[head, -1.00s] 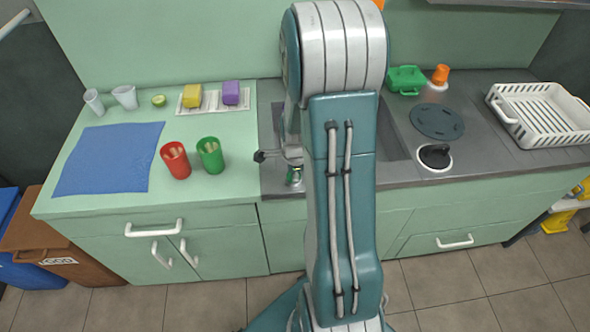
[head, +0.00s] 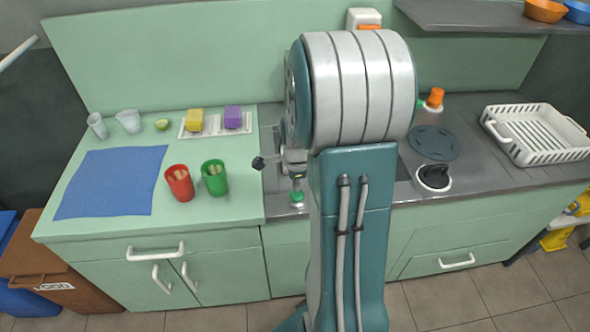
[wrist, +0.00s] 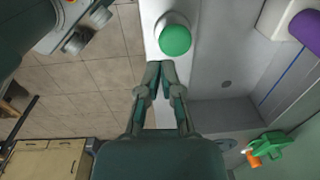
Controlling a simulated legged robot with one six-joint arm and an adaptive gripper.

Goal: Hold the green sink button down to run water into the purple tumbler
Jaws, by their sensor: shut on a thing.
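The green sink button (head: 297,197) sits at the sink's front rim, left of my arm. In the wrist view the round green button (wrist: 175,40) stands on a pale base just beyond my fingertips. My gripper (wrist: 160,68) points at it with its fingers brought together; I see no object between them. I cannot tell whether the tips touch the button. A purple rounded thing (wrist: 307,30), likely the purple tumbler, is cut off at the wrist view's upper right. My arm hides most of the sink.
A red cup (head: 179,184) and a green cup (head: 214,179) stand on the counter left of the sink. A blue mat (head: 110,183) lies farther left.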

